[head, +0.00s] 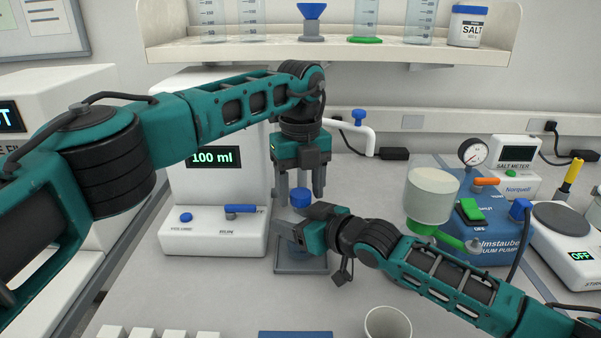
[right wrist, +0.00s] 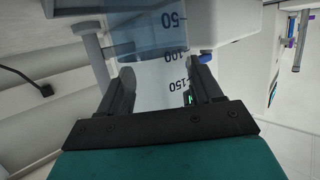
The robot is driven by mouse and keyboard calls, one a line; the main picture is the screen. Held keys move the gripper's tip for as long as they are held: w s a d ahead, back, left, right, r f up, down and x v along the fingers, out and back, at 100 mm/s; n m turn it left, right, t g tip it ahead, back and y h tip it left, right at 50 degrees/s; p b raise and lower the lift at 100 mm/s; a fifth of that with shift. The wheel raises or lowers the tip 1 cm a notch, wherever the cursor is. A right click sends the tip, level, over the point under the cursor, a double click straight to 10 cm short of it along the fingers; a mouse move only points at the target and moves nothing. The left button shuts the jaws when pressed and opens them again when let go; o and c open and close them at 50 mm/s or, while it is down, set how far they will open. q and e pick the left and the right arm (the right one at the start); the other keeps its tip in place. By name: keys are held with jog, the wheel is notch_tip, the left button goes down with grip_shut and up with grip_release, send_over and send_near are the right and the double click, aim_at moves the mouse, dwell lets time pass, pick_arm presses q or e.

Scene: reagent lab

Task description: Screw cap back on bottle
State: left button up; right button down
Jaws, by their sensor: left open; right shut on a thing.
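A blue cap (head: 301,197) shows in the head view, above my right gripper (head: 291,236). My left gripper (head: 301,190) points straight down, open, with its fingertips either side of the cap and a little above its middle. My right gripper is shut on the clear graduated bottle (right wrist: 160,88), which stands between its fingers in the right wrist view and shows blue contents. In the head view my right gripper hides most of the bottle. How firmly the cap sits on the bottle's neck cannot be told. The bottle is over a grey plate (head: 300,267).
The dispenser (head: 213,226) reading 100 ml stands behind and left. A vacuum pump (head: 490,240) with a pale round vessel (head: 431,195) is at right. A white cup (head: 388,322) stands in front. A shelf (head: 330,50) with glassware hangs above.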

pick_arm(q)
jog(key=shift+f, duration=0.1)
jog(key=shift+c, duration=0.2)
jog(key=c, duration=1)
jog(key=shift+m, duration=1.8)
jog(key=o, duration=1.1)
jog(key=shift+o, duration=0.2)
jog(key=shift+r, duration=2.3)
